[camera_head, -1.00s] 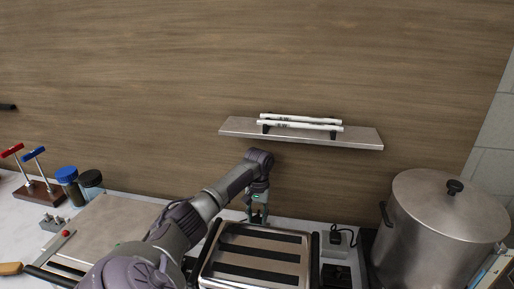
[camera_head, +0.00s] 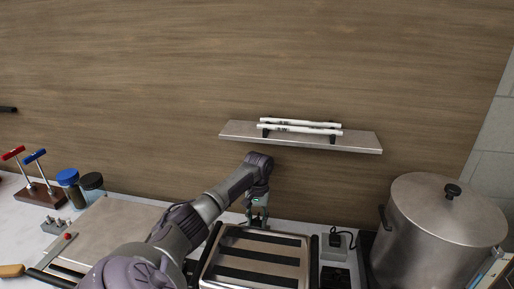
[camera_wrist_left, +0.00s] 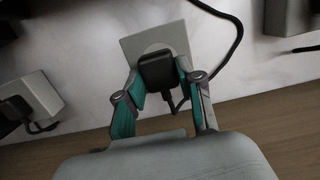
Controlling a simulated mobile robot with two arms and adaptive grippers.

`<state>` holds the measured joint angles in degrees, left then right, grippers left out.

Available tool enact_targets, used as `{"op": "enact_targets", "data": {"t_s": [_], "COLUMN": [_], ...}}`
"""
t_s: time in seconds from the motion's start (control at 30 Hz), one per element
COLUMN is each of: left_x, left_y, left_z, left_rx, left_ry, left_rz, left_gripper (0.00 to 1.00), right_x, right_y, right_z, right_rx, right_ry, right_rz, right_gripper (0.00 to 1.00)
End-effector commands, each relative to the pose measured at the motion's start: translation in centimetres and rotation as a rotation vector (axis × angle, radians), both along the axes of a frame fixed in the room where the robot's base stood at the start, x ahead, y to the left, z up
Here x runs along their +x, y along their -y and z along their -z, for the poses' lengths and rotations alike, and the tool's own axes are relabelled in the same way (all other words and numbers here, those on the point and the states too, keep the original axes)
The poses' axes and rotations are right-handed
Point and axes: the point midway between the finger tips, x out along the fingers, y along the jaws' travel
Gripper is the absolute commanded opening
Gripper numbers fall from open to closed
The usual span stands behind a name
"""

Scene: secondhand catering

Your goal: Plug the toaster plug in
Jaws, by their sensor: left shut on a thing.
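The toaster (camera_head: 254,271) stands on the counter in the head view, its slotted top facing up. My left gripper (camera_head: 257,217) points down just behind it, near the wall. In the left wrist view, my left gripper (camera_wrist_left: 162,78) is shut on the black plug (camera_wrist_left: 157,69), one finger on each side. The plug is over a pale square socket plate (camera_wrist_left: 136,45). Whether its pins are in the socket is hidden. A short cord hangs off the plug. My right gripper is in neither view.
Another black plug (camera_head: 335,240) sits in a socket box right of the toaster; it also shows in the left wrist view (camera_wrist_left: 14,106). A large lidded pot (camera_head: 440,235) stands farther right. A wall shelf (camera_head: 360,144) with white rods is above the gripper.

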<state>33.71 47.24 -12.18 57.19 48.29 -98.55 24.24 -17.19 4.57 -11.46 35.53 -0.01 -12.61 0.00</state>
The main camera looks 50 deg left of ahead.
Motion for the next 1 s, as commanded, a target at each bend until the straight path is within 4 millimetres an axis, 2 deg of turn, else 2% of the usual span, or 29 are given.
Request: {"op": "enact_targets", "data": {"t_s": [0.43,1.0], "left_x": [0.0,0.0], "left_y": [0.0,0.0], "left_z": [0.1,1.2], "left_rx": [0.0,-0.001], "left_ry": [0.0,-0.001], "left_rz": [0.0,0.001], "left_gripper": [0.06,0.06], "right_x": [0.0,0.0], "right_y": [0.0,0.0], "right_z": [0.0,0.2], "right_rx": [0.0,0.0], "right_ry": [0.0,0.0], "right_rz": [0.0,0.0], "right_gripper": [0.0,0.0]}}
